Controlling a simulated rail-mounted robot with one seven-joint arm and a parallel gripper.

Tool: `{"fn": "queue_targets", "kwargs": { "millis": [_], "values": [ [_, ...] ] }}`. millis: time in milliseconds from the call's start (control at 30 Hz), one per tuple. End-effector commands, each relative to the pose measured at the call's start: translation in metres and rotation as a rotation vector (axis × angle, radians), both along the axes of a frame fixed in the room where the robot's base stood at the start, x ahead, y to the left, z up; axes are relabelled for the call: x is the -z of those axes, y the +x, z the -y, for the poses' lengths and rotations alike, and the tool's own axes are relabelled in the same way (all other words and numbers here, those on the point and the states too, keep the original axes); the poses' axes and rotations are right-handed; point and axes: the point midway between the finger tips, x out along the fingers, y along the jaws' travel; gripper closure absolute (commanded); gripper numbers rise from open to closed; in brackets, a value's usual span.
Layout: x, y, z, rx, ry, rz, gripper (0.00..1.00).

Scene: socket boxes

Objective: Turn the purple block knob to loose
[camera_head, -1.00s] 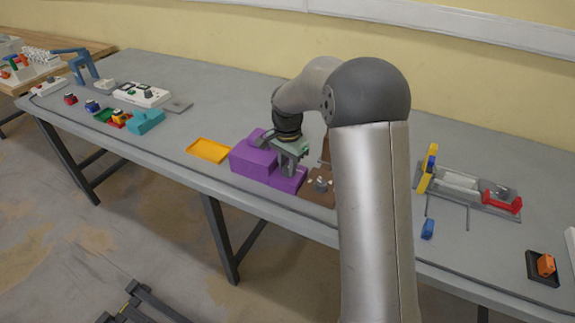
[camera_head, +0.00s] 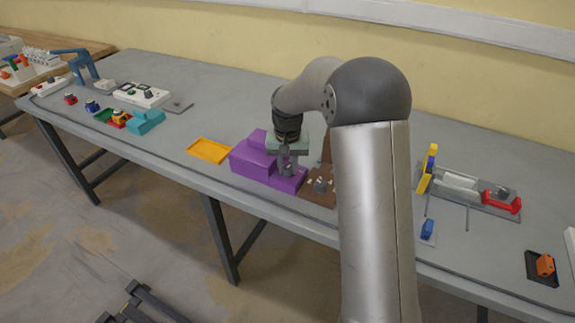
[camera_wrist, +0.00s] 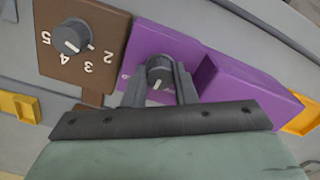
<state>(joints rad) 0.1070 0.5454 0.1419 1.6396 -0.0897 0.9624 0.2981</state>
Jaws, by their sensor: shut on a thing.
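The purple block (camera_head: 252,163) stands near the front edge of the table in the head view, with a stepped shape. It also shows in the wrist view (camera_wrist: 235,80). Its dark grey round knob (camera_wrist: 160,70) with a pale pointer line sits on the lower step. My gripper (camera_head: 287,170) is over that step. In the wrist view my gripper (camera_wrist: 160,82) has its two fingers on either side of the knob, shut on it. The pointer aims down toward the gripper body. The label beside the knob is mostly hidden by the fingers.
A brown panel (camera_wrist: 85,22) with a numbered dial (camera_wrist: 72,37) adjoins the purple block. A yellow tray (camera_head: 209,150) lies to the block's left in the head view. A blue piece (camera_head: 428,228) and a clamp fixture (camera_head: 470,190) are on the right.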

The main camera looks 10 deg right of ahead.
Motion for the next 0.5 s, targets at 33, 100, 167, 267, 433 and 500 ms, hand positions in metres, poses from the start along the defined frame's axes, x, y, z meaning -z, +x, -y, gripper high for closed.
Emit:
{"fn": "queue_targets", "kwargs": {
  "millis": [33,100,167,267,433,500],
  "values": [
    [-0.0002,-0.0004,-0.0003,-0.044,0.000,-0.002,0.98],
    [-0.0002,-0.0005,-0.0004,-0.110,0.000,-0.002,0.98],
    [-0.0003,-0.0005,-0.0003,-0.167,0.000,-0.002,0.98],
    [-0.0002,-0.0006,0.0000,-0.261,0.001,-0.002,0.98],
    [-0.0002,-0.0007,0.0000,-0.420,0.001,-0.003,0.98],
    [-0.0002,-0.0007,-0.0001,-0.484,0.001,-0.003,0.98]
  ]
}}
